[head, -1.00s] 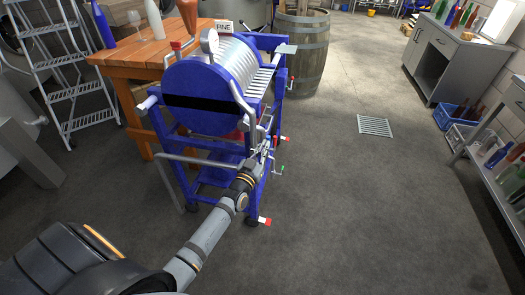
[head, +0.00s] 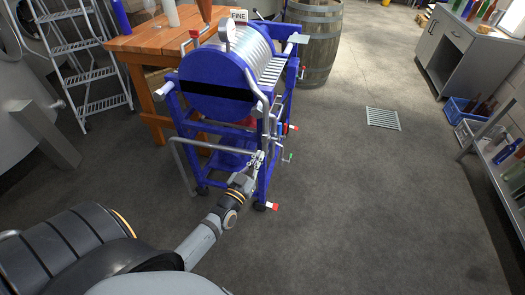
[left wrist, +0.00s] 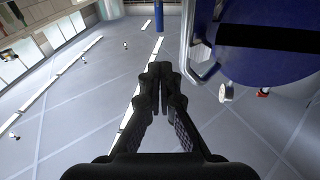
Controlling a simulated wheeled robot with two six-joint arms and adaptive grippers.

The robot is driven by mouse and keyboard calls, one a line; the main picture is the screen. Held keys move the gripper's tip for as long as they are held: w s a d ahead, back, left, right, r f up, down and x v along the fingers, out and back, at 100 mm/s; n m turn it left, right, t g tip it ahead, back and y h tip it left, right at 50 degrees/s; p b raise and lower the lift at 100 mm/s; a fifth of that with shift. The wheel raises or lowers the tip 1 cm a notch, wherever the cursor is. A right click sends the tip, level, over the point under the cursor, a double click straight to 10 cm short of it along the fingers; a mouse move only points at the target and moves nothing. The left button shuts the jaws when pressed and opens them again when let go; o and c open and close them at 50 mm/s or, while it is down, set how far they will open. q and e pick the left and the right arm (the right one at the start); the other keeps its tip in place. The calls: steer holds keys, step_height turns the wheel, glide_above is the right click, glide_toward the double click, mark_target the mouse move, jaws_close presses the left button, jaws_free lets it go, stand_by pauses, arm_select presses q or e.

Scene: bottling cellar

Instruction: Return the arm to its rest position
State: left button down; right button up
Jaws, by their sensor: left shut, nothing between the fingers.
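My left arm comes in from the bottom left in the head view. My left gripper (head: 257,160) is at the near side of the blue filter press (head: 217,88), beside its frame and pipes. I cannot tell from the head view whether it touches them. In the left wrist view the gripper (left wrist: 160,72) has its fingers together and nothing between them. The press's blue round end (left wrist: 265,50) and a metal handle (left wrist: 203,72) show to the right of the fingers there. My right gripper is not in view.
A wooden table (head: 150,42) with bottles stands behind the press, with a barrel (head: 315,40) to its right. A ladder (head: 85,60) stands at left. Shelving (head: 495,165) and crates (head: 468,130) line the right. The floor around a drain grate (head: 383,118) is clear.

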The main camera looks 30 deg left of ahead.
arm_select(q)
steer(key=s+a+f+g+p, duration=0.1)
steer(key=s+f+g, duration=0.35)
steer(key=f, duration=0.95)
steer(key=s+f+g+p, duration=0.1)
steer(key=s+f+g, duration=0.4)
steer(key=f, duration=0.9)
steer(key=s+f+g, duration=0.3)
steer(key=s+f, duration=0.2)
steer(key=s, duration=0.5)
steer(key=s+f+g+p, duration=0.1)
steer(key=s+f+g, duration=0.1)
steer(key=s+f, duration=0.4)
steer(key=s+f+g, duration=0.3)
steer(key=s+f, duration=0.3)
steer(key=s, duration=0.9)
steer(key=shift+d+m+g, duration=0.3)
steer(key=shift+d+g, duration=0.05)
steer(key=shift+d, duration=0.1)
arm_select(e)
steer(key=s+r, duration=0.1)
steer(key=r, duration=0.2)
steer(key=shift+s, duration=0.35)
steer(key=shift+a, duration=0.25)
